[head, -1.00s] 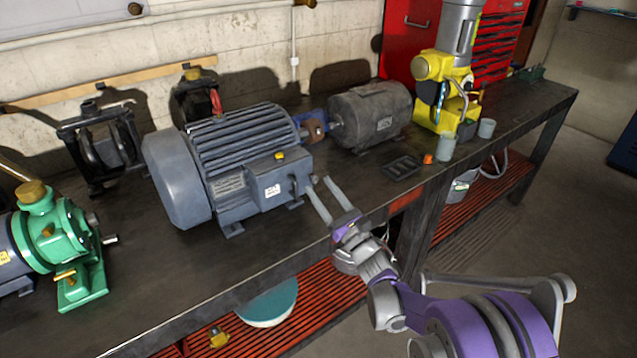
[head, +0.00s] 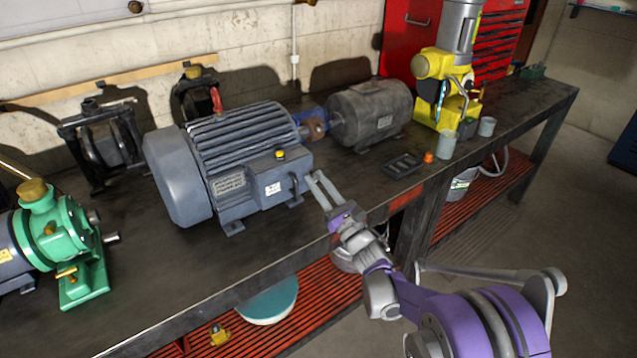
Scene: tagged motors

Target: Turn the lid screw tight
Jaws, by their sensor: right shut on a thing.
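A large blue-grey finned motor (head: 180,180) stands on the dark workbench, with a terminal box (head: 252,198) on its near side. A small yellow piece (head: 280,154) sits on top of the box. A grey bar-like part (head: 296,187) shows at the box's right end. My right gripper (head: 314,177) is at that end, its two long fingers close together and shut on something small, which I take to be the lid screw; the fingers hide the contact. My left gripper is not in view.
A green pump (head: 50,235) stands at the left and a dark grey motor (head: 370,112) behind right. A black tray (head: 403,165), an orange piece (head: 428,157) and grey cups (head: 447,144) lie right. The bench front strip is clear.

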